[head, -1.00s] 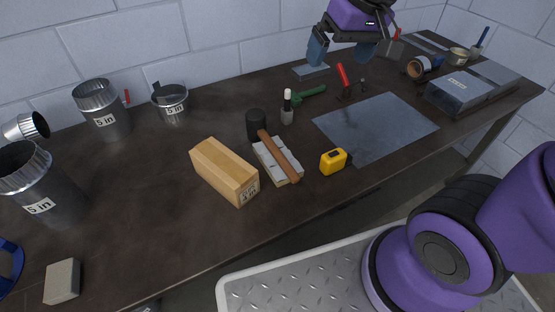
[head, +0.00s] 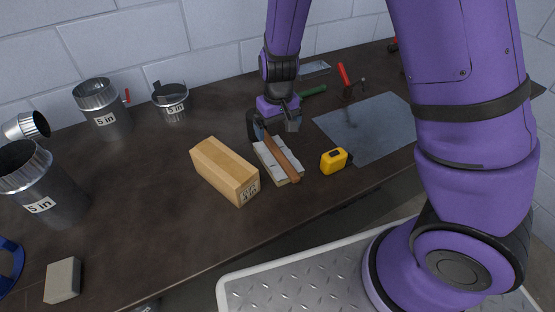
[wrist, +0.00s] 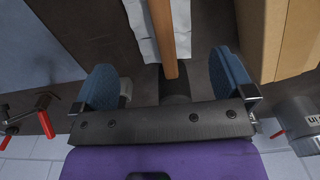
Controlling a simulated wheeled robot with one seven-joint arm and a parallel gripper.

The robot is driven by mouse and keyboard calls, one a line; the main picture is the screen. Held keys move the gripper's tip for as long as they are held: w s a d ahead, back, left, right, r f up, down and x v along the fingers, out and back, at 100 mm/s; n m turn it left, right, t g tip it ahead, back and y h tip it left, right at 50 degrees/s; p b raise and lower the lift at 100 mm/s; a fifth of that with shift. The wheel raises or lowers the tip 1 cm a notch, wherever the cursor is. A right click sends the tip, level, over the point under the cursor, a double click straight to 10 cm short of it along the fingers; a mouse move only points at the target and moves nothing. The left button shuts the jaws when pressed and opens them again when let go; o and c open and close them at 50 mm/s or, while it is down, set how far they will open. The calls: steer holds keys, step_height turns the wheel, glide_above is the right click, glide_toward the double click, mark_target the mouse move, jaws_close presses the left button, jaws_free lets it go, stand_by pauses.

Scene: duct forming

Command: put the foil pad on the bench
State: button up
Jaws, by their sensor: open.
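A pale, crinkled block, which looks like the foil pad (head: 268,159), lies on the dark bench (head: 140,185). A mallet's wooden handle (head: 280,157) rests along its top. In the wrist view, the pad (wrist: 142,28) shows at top centre with the handle (wrist: 162,28) over it. My gripper (head: 273,130) is open above the pad's far end, near the mallet head. In the wrist view, my gripper's blue fingers (wrist: 165,82) stand apart on either side of the mallet. The dark mallet head (wrist: 174,84) is partly hidden by my gripper. Nothing shows clasped.
A yellow tape measure (head: 334,160) and a metal sheet (head: 365,128) lie to the right. Metal ducts (head: 104,110) stand at the left. Bare bench lies left of the box. My arm hides the bench's right end.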

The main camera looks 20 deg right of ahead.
mark_target(278, 149)
steer(key=shift+s+f, duration=0.1)
steer(key=shift+f, duration=5.75)
steer(key=shift+c, duration=0.5)
steer(key=c, duration=0.6)
steer(key=shift+o, duration=0.2)
steer(key=shift+r, duration=0.35)
